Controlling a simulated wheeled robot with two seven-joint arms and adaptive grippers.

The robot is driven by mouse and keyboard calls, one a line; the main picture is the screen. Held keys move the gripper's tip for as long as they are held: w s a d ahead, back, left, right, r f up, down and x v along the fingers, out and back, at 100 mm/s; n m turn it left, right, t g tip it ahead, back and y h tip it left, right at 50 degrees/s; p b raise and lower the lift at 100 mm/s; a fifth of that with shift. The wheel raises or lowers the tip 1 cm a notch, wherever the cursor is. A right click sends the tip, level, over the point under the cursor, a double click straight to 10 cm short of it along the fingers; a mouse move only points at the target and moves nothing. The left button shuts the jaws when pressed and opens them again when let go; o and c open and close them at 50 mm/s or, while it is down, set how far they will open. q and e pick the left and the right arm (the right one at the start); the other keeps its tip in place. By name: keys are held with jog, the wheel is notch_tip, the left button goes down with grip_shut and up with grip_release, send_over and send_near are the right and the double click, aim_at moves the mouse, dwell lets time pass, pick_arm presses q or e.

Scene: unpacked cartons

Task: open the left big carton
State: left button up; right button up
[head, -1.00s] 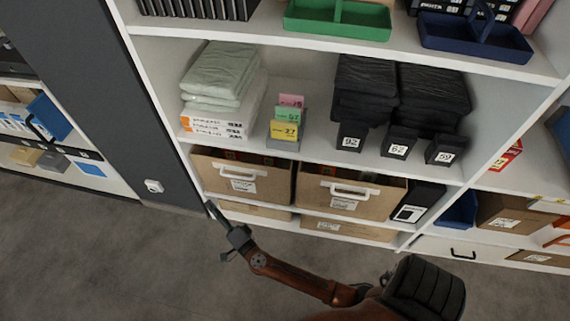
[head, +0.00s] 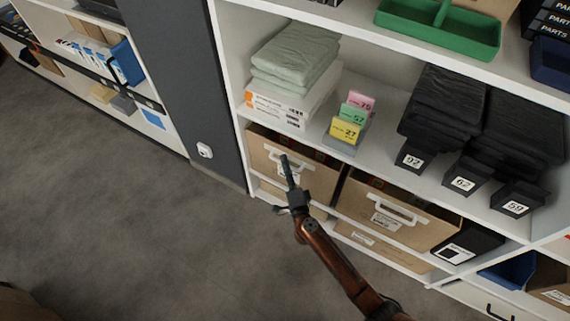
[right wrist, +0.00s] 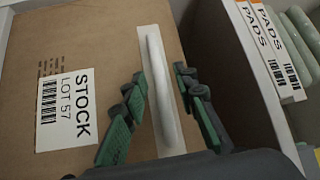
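The left big carton (head: 262,156) is a brown box on the lower shelf, with a white handle and a white label on its front. My right gripper (head: 287,163) is in front of it and covers part of the front. In the right wrist view the carton front (right wrist: 100,35) shows a label reading STOCK LOT 57. Its white handle (right wrist: 157,75) lies between the fingers of my right gripper (right wrist: 160,82), which is open with gaps on both sides. I cannot tell how deep the fingers reach around the handle. My left gripper is not in view.
A second brown carton (head: 380,228) stands to the right on the same shelf. White pad boxes (head: 275,108) and numbered cards (head: 345,132) are on the shelf above. A dark grey panel (head: 185,100) borders the shelf on the left.

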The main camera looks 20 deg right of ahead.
grip_shut()
dwell(0.3)
dwell(0.5)
